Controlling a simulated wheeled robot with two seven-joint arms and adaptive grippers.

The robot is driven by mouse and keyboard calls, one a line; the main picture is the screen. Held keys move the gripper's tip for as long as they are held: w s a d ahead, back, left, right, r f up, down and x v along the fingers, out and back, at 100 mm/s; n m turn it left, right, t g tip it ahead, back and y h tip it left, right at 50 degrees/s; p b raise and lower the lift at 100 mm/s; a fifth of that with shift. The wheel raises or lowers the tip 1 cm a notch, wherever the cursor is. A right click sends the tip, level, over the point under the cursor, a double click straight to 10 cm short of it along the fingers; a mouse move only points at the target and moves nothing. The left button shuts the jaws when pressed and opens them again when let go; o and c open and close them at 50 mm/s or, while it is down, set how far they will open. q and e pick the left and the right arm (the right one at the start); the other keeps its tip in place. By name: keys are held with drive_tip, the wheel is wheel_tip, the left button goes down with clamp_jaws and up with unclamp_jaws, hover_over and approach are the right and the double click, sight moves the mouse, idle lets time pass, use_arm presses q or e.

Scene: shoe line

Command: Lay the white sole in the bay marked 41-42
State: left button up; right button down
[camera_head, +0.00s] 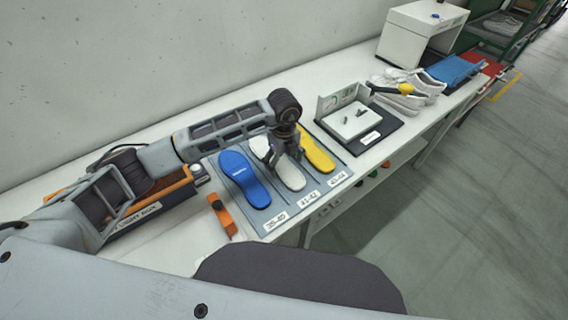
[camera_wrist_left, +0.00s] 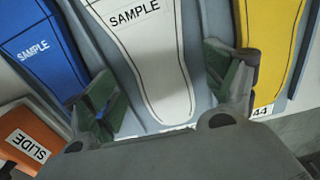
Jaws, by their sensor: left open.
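The white sole (camera_head: 291,175), printed SAMPLE in the left wrist view (camera_wrist_left: 158,65), lies flat in the middle bay of the grey-blue tray (camera_head: 262,217), behind the 41-42 label (camera_head: 309,199). My left gripper (camera_head: 287,157) is over it and hides part of it. In the left wrist view my left gripper (camera_wrist_left: 164,88) is open, one green-padded finger on each side of the sole, with gaps between. The blue sole (camera_head: 243,178) lies in the 39-40 bay and the yellow sole (camera_head: 318,150) in the 43-44 bay. My right gripper is not in view.
An orange block (camera_head: 221,215), marked SLIDE in the left wrist view, lies left of the tray. A black-based stand with a white plate (camera_head: 352,121) stands to its right.

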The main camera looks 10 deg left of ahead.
use_arm(q)
wheel_tip(320, 180, up, 11)
drive_tip(key=shift+f, duration=0.15)
idle(0.4)
drive_tip(key=shift+s+f, duration=0.1)
idle(0.8)
